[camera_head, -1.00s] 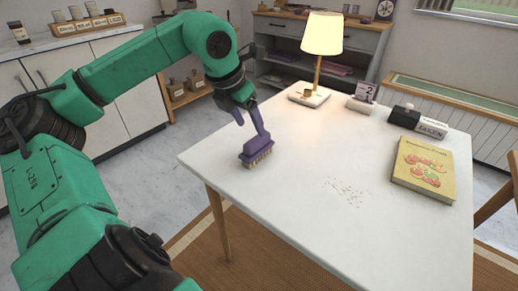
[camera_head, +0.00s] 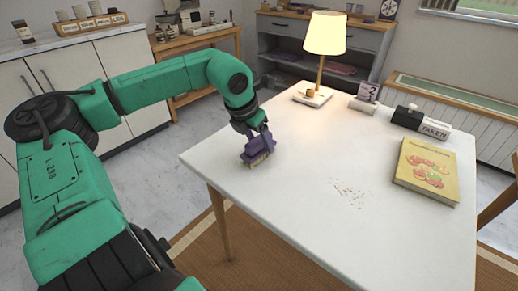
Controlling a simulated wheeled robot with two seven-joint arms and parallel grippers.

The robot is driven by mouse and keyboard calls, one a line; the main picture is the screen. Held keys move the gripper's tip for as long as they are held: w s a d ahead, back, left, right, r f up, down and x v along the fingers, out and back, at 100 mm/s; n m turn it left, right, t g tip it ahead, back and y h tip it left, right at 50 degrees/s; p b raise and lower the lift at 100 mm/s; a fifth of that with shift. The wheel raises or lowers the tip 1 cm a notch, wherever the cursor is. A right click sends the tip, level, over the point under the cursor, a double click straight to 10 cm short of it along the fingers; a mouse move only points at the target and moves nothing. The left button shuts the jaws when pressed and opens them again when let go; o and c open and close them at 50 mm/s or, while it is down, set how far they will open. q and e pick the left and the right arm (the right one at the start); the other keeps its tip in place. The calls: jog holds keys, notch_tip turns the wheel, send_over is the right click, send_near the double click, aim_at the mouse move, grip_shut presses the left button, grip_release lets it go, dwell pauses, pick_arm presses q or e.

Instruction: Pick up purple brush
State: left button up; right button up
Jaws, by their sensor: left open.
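The purple brush (camera_head: 257,157) stands on the white table (camera_head: 310,190) near its left edge, with its pale bristles down. My left gripper (camera_head: 258,137) is right at the brush, low over it, with its fingers at the brush's upper part. The jaws are open, and they partly hide the top of the brush. I cannot tell whether the fingers touch it. My right gripper is not in view.
Crumbs (camera_head: 350,193) lie on the table right of the brush. The table's front is clear.

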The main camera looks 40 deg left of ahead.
aim_at(259, 138)
pick_arm(q)
jog(key=shift+f, duration=0.1)
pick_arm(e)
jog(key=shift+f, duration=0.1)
pick_arm(q)
grip_shut()
jog(key=shift+r+p, duration=0.35)
notch_tip(259, 138, up, 20)
jog(key=p, duration=0.3)
jog(key=shift+p, duration=0.3)
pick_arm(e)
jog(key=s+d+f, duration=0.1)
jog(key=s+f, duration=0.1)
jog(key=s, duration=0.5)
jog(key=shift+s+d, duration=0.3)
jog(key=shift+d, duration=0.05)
pick_arm(q)
jog(key=shift+f, duration=0.1)
